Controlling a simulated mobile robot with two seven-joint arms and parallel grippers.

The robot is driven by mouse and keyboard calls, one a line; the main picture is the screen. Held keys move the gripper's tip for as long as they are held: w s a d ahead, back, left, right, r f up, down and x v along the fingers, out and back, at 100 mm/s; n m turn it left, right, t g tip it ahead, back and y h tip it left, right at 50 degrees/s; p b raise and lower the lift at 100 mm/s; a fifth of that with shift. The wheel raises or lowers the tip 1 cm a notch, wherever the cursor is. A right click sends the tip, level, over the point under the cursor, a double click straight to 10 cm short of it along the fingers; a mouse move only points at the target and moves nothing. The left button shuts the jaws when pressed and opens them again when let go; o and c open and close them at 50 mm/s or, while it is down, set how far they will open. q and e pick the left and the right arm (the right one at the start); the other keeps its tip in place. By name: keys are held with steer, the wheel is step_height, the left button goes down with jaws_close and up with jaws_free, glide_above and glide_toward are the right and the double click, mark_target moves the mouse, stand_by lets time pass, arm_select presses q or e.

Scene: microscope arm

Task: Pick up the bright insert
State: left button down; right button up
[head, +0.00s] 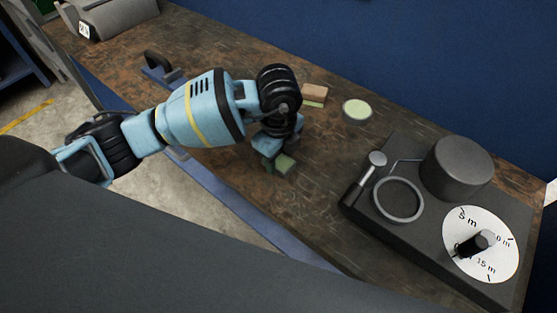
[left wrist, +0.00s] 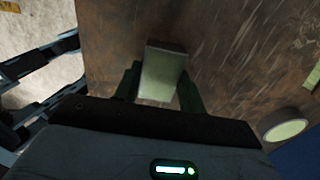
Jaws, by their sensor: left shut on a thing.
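The bright insert (head: 285,164) looks like a small block with a pale green face, at the tip of my left gripper (head: 275,155) near the front edge of the workbench. In the left wrist view the insert (left wrist: 160,75) sits between the two dark green fingers of my left gripper (left wrist: 160,88), which are shut on it. The bench surface lies below it; I cannot tell whether the insert touches the bench. My right gripper is not in view.
On the wooden bench (head: 235,50), a tan and green block (head: 314,95) and a round pale green-topped piece (head: 357,110) lie beyond my gripper. A dark device with a ring (head: 398,199), cylinder (head: 457,166) and dial (head: 490,222) stands to the right. A blue wall (head: 400,50) is behind.

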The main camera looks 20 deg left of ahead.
mark_target(279, 160)
arm_select(q)
steer(key=shift+r, duration=0.15)
step_height(279, 160, up, 4)
steer(key=shift+f, duration=0.15)
steer(key=s+d+r+p, duration=0.1)
steer(key=s+d, duration=0.1)
steer(key=s, duration=1.3)
steer(key=shift+s+d, duration=0.35)
steer(key=shift+d, duration=0.05)
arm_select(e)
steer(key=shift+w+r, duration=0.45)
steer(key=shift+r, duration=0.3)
